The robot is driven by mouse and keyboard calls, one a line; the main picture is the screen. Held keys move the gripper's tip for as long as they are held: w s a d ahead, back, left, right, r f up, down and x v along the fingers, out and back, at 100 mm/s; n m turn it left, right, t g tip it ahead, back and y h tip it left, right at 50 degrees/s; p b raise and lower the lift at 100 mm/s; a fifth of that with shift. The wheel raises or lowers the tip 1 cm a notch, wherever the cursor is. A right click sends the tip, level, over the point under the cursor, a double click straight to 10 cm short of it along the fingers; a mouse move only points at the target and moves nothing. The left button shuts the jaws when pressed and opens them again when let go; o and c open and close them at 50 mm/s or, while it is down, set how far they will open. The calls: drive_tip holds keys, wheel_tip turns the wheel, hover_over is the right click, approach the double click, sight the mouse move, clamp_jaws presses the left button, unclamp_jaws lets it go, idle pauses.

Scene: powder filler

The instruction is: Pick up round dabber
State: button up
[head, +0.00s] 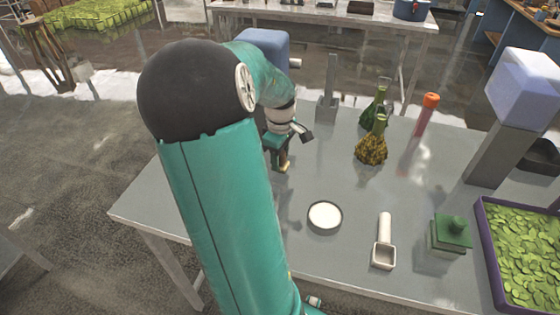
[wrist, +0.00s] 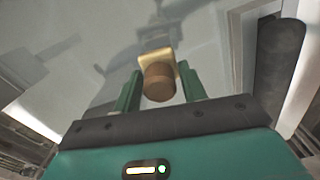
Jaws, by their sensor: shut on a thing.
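My gripper (head: 279,154) is over the left part of the grey table, pointing down. In the wrist view, its two green fingers (wrist: 157,88) are shut on a small dabber (wrist: 159,82), with one finger on each side. The dabber has a rounded brown knob and a tan, squarish-looking part beyond it. In the head view only a small tan bit of the dabber (head: 284,167) shows below the fingers. I take it for the round dabber, as its underside is hidden. I cannot tell whether it touches the tabletop.

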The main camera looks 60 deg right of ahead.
drive_tip(key=s+a+r, duration=0.6)
drive_tip(key=a+r, duration=0.5)
drive_tip(key=a, duration=0.1)
drive_tip(key=shift+a, duration=0.3)
drive_tip(key=shift+s, duration=0.1)
drive_tip(key=o, duration=0.4)
drive_tip(key=c, duration=0.3)
drive_tip(key=shift+a, duration=0.1)
